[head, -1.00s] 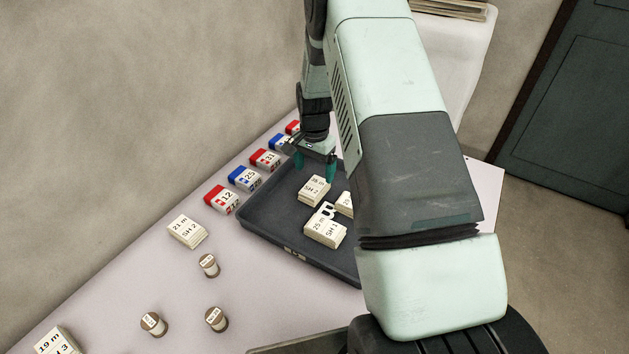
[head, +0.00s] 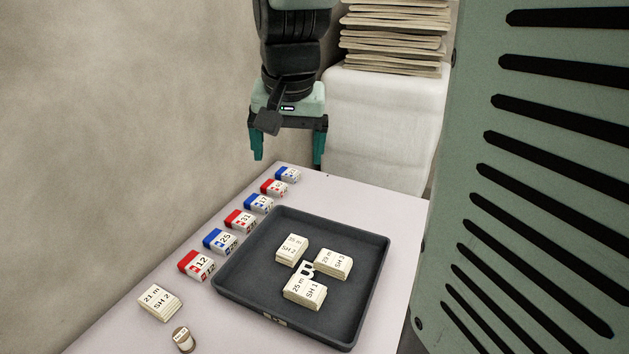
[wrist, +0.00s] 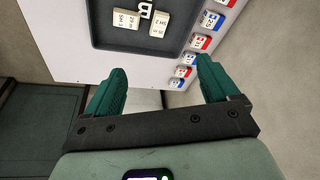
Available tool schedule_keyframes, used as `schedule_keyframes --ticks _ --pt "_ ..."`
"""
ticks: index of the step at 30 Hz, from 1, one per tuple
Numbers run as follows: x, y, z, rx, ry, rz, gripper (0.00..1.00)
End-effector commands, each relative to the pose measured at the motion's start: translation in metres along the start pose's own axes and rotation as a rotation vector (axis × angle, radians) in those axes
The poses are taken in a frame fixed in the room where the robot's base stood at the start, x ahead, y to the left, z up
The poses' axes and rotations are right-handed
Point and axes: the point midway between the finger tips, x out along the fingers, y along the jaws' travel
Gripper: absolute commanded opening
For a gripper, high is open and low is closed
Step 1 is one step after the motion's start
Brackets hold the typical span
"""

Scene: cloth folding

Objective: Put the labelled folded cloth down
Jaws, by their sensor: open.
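Three folded cream cloths with labels lie in a dark grey tray (head: 350,329). One marked SH 2 (head: 291,249) is at the tray's left, one marked SH 3 (head: 333,264) at its right, and one marked 25 m SH 1 (head: 305,291) nearest the front. Two of the cloths show in the wrist view, one of them marked SH 2 (wrist: 157,24). Another folded cloth, marked 21 m SH 2 (head: 159,302), lies on the table outside the tray. My gripper (head: 287,160) is open and empty, raised beyond the table's far end, fingers pointing down.
A row of red and blue numbered blocks (head: 240,221) runs along the table's left side beside the tray. A small labelled spool (head: 183,340) stands near the front. A stack of flat sheets (head: 394,38) rests on a white covered stand (head: 386,120) behind.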

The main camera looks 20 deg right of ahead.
Motion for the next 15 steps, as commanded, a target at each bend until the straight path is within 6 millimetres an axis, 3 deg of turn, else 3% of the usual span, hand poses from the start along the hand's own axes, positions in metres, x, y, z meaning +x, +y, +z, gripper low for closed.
schedule_keyframes --ticks 1,6,12,15 --pt "-0.023 0.004 0.018 -0.041 0.034 -0.012 0.88" --pt "-0.070 0.020 0.080 -0.186 0.117 -0.035 0.88" --pt "-0.091 0.038 0.137 -0.313 0.192 -0.048 0.88" --pt "-0.093 0.043 0.153 -0.349 0.211 -0.050 0.88"
